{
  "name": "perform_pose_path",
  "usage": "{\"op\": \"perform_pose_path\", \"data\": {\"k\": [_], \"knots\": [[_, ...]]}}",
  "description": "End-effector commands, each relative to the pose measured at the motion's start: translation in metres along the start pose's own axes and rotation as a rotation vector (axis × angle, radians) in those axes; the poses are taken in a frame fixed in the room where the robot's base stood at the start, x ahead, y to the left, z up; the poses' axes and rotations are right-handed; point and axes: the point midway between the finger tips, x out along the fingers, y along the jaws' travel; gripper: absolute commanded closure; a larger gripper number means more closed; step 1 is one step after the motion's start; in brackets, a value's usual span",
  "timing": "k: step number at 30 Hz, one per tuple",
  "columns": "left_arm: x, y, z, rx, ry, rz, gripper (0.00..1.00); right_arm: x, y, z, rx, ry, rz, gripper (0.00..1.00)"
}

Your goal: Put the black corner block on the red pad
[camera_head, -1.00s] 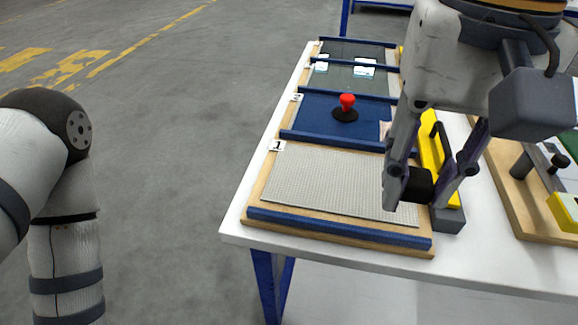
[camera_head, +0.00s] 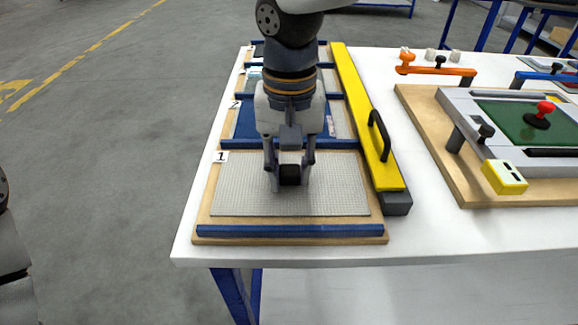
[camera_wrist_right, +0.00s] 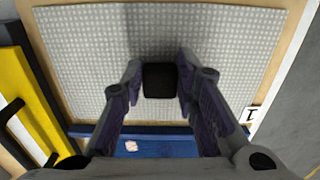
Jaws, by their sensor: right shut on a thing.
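The black corner block (camera_head: 290,174) is between the fingertips of my right gripper (camera_head: 289,180), which is shut on it. It is over the grey studded mat of section 1 (camera_head: 335,185), and I cannot tell whether it touches the mat. In the right wrist view the block (camera_wrist_right: 160,80) sits between the two fingers of the right gripper (camera_wrist_right: 160,84). I cannot make out a red pad with certainty. My left gripper is out of view; only part of my left arm shows at the left edge.
A blue strip (camera_head: 290,231) edges the wooden board's front. A yellow bar with a black handle (camera_head: 362,120) runs along its right side. Farther right, another board holds a grey frame, a green panel (camera_head: 510,125) with a red knob (camera_head: 545,108), and a yellow block (camera_head: 504,177).

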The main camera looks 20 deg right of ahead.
Motion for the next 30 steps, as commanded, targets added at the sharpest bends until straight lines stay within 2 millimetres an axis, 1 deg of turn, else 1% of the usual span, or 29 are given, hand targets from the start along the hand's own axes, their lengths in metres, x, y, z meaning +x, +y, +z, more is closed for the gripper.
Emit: {"op": "perform_pose_path", "data": {"k": [1,6,9,10,11,12,13,22,23,26,30], "knots": [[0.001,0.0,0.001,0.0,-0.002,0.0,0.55,0.003,0.0,0.0,0.0,-0.001,0.0,0.94],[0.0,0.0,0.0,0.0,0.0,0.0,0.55,0.002,0.0,0.0,0.0,0.002,-0.001,0.94],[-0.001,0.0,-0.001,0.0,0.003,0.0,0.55,0.004,0.0,0.0,0.0,0.002,0.0,0.94],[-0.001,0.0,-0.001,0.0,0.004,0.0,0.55,0.004,0.0,0.0,0.001,0.002,0.0,0.7],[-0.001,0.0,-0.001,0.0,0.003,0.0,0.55,0.004,0.0,0.0,0.001,0.002,-0.001,0.63],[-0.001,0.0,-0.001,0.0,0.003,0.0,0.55,0.004,0.0,0.0,0.001,0.001,-0.001,0.54],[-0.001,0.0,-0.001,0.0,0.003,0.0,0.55,0.004,0.0,0.0,0.001,0.001,-0.001,0.52],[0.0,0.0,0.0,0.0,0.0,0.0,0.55,0.002,0.0,0.0,0.001,0.001,-0.002,0.52],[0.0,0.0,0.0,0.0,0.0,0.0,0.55,-0.002,0.0,0.0,0.001,0.004,-0.002,0.52],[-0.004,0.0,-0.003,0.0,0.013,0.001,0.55,-0.023,0.0,-0.001,0.002,0.01,-0.004,0.52],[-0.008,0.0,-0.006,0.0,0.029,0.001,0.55,-0.065,-0.001,-0.001,0.003,0.012,-0.006,0.52]]}}
